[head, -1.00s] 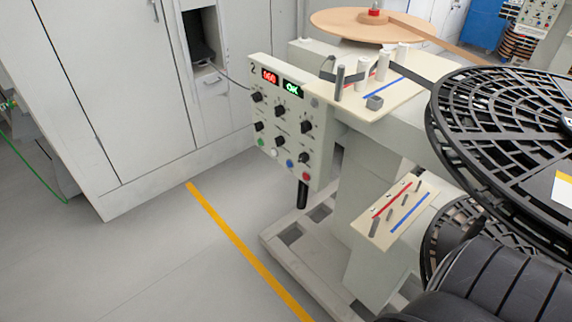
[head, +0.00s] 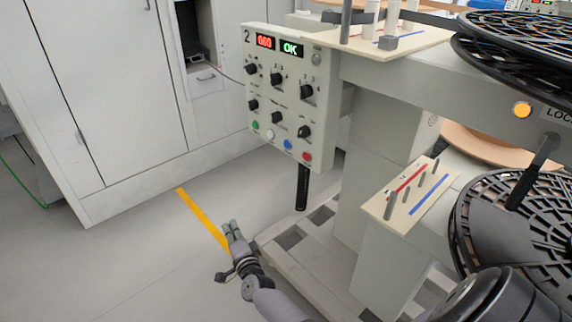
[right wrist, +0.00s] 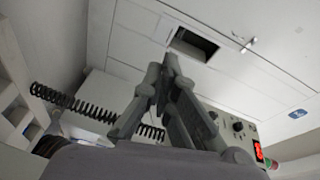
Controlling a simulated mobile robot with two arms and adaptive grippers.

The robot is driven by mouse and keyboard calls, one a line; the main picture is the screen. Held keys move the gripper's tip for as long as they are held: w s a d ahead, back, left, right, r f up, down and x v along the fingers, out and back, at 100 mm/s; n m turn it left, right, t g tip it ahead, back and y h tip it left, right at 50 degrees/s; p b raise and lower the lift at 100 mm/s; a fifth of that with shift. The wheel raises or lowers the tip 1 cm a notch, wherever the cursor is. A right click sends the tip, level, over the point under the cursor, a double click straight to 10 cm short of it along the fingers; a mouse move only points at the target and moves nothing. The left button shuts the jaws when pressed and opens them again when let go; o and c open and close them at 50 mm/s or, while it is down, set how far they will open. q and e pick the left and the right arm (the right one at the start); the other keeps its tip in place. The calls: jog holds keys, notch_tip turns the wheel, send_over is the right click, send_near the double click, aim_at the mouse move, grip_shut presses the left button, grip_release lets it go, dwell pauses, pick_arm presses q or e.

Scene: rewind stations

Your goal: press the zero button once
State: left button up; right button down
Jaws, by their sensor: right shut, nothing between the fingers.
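The control panel (head: 284,125) is a pale box marked 2, with a red display (head: 264,42) and a green OK display (head: 291,50). Below several black knobs is a row of buttons: green (head: 255,125), white (head: 269,135), blue (head: 288,145) and red (head: 307,156). Their labels are too small to read, so I cannot tell which is zero. My right gripper (head: 232,231) is shut and empty, below and left of the panel, apart from it. In the right wrist view the panel (right wrist: 238,127) shows partly behind the fingers. My left gripper is not in view.
A black handle (head: 302,187) hangs under the panel. A small shelf with pegs (head: 410,190) and black reels (head: 520,225) stand to the right. White cabinets (head: 110,90) stand behind on the left. The floor around the yellow line (head: 200,215) is open.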

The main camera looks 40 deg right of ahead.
aim_at(287, 145)
pick_arm(q)
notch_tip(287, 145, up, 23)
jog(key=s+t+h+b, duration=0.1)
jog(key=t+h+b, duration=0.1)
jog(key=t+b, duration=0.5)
jog(key=b, duration=0.3)
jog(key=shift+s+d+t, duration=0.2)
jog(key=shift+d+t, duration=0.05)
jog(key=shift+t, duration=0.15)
pick_arm(e)
jog(key=w+d+r+m+h, duration=0.1)
jog(key=d+r+m+h, duration=0.4)
jog(key=r+m, duration=0.4)
jog(key=w+d+r+m+g+h, duration=0.1)
jog(key=w+d+r+m+h, duration=0.1)
jog(key=d+r+m+h, duration=0.4)
notch_tip(287, 145, up, 3)
jog(key=m, duration=0.5)
jog(key=shift+w+r+m, duration=0.15)
jog(key=shift+m, duration=0.25)
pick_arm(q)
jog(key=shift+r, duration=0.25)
pick_arm(e)
jog(key=d, duration=0.8)
jog(key=shift+w+d, duration=0.35)
jog(key=shift+d, duration=0.05)
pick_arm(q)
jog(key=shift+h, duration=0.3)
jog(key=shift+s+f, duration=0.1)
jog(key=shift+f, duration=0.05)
